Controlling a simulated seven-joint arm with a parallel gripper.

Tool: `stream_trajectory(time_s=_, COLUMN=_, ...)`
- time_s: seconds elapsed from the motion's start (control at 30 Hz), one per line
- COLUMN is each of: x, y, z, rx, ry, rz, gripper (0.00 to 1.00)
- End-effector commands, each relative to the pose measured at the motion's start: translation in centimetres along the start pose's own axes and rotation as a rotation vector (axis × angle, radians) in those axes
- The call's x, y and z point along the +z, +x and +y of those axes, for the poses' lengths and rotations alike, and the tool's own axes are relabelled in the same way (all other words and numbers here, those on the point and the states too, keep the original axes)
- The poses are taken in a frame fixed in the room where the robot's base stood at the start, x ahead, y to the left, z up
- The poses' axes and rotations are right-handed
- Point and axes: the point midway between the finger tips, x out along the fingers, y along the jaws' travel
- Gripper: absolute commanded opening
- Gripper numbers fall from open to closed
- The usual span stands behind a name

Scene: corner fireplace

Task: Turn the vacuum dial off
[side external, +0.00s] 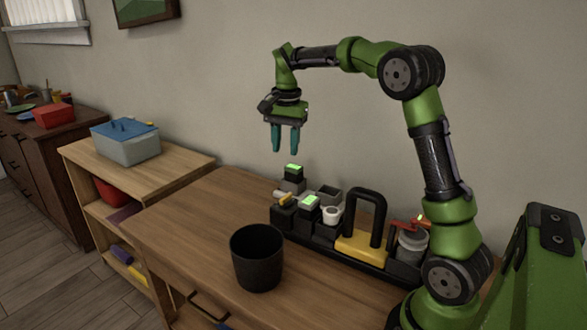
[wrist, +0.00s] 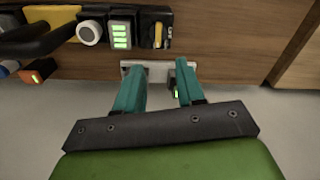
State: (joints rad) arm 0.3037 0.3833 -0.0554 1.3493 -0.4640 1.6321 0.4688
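A black dial block with a yellow pointer (side external: 285,199) sits at the left end of the panel on the table. It also shows in the wrist view (wrist: 159,35), with markings too small to read. A white round knob (side external: 332,214) is also on the panel and shows in the wrist view (wrist: 90,32). I cannot tell from labels which is the vacuum dial. My gripper (side external: 285,150) points down above the panel's left end, empty. In the wrist view its teal fingers (wrist: 157,66) are apart, with the yellow-pointer block ahead of them.
A green-lit switch (side external: 309,202) stands between the dial block and the white knob. Another green-lit device (side external: 293,169) stands behind, below my fingers. A tall black handle (side external: 367,215) rises on a yellow block. A black bin (side external: 257,259) stands in front; the table's left is clear.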

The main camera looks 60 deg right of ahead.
Motion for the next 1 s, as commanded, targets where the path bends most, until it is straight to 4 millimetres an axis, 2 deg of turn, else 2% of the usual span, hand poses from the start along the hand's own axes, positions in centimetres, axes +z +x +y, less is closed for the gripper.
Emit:
stream_trajectory(time_s=0.07, x=-1.0, y=-0.6, z=-0.6, rx=0.021, ry=0.101, rz=0.001, gripper=0.38)
stream_trajectory(time_s=0.17, x=-1.1, y=-2.3, z=-0.7, rx=0.025, ry=0.201, rz=0.002, gripper=0.38)
stream_trajectory(time_s=0.37, x=-0.5, y=-1.3, z=-0.2, rx=0.046, ry=0.26, rz=-0.018, gripper=0.38)
stream_trajectory(time_s=0.47, x=-0.4, y=0.3, z=-0.2, rx=0.047, ry=0.258, rz=-0.02, gripper=0.38)
stream_trajectory(time_s=1.0, x=-0.1, y=11.6, z=0.2, rx=0.044, ry=0.254, rz=-0.019, gripper=0.38)
